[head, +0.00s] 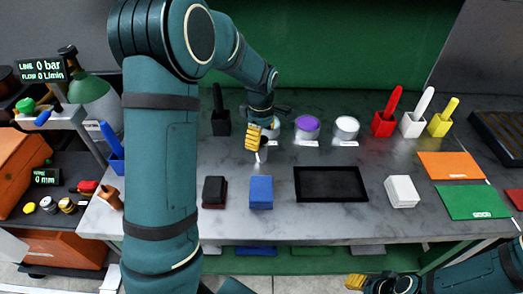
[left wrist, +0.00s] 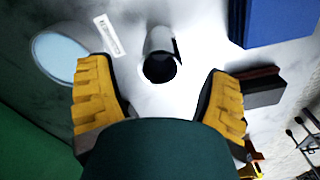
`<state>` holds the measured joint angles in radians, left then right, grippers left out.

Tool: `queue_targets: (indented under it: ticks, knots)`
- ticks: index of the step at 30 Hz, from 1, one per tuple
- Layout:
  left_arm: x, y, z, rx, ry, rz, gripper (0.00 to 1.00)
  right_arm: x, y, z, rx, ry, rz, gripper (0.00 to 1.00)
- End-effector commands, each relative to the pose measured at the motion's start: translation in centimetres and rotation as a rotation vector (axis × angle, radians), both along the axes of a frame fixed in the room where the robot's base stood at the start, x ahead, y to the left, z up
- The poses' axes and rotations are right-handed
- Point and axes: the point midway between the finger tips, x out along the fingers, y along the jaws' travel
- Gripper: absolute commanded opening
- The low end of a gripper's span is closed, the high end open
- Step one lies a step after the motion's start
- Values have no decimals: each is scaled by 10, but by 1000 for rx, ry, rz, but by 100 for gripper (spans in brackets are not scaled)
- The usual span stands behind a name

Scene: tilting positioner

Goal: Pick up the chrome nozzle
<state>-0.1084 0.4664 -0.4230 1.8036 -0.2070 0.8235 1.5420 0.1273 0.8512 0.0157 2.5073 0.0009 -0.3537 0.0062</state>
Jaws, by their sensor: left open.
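The chrome nozzle (left wrist: 160,45) shows in the left wrist view as a short shiny cylinder with a dark round opening. It stands on the grey bench between and beyond the two yellow fingertips of my left gripper (left wrist: 158,80). The fingers are spread, and I see a gap on both sides of the nozzle. In the head view my left gripper (head: 254,140) hangs over the back middle of the bench, and the nozzle (head: 264,154) is partly hidden beside its fingers. My right gripper (head: 356,283) is low at the bottom edge, and its opening cannot be made out.
A purple-topped jar (head: 307,127) and another white-topped jar (head: 347,128) stand to the right. A blue block (head: 261,192), a dark block (head: 214,190) and a black tray (head: 331,184) lie in front.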

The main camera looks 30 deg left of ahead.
Motion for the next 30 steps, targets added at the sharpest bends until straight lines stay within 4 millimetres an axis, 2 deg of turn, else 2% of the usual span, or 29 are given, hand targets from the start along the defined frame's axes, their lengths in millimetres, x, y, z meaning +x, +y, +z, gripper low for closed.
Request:
queue_targets:
  ticks: [8, 16, 17, 21, 23, 30]
  knots:
    - [0, -2, -41, 1, 3, 0, 79, -3, 1, -11, 2, 7, 5, 47]
    - [0, -2, -44, 0, 0, 0, 79, -3, 1, -10, 2, 8, 6, 47]
    - [0, -2, -44, 0, 0, 0, 72, -3, 1, -10, 2, 8, 6, 47]
    - [0, -2, -44, 0, 1, 0, 23, -3, 1, -10, 2, 8, 6, 47]
    - [0, -2, -44, 0, 1, 0, 5, -3, 1, -10, 2, 8, 6, 47]
    - [0, -2, -43, 1, 0, 0, 5, -3, 1, -10, 2, 7, 6, 47]
